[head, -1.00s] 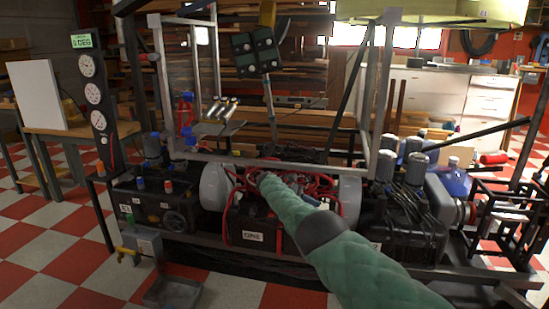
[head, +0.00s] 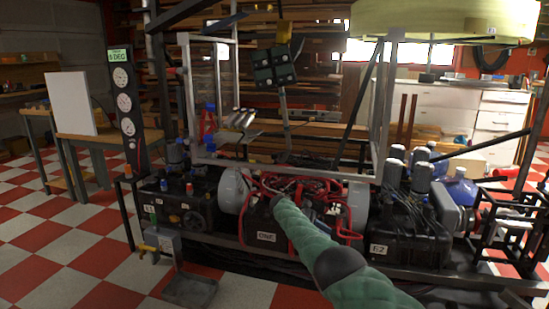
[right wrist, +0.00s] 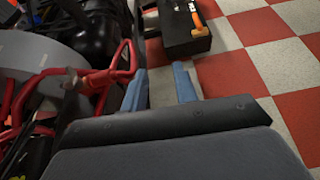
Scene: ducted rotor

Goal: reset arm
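My right arm, in a green padded sleeve with a dark band, comes in from the bottom right of the head view. Red tubes (right wrist: 105,80) are close beside the left finger there. My left gripper is not in view.
A metal frame (head: 383,95) rises from the machine. A dark gauge panel (head: 123,100) and a small grey stand with a tray (head: 190,290) are at the left. A dark battery-like box (head: 410,245) is at the right. The checkered floor (head: 60,250) at front left is clear.

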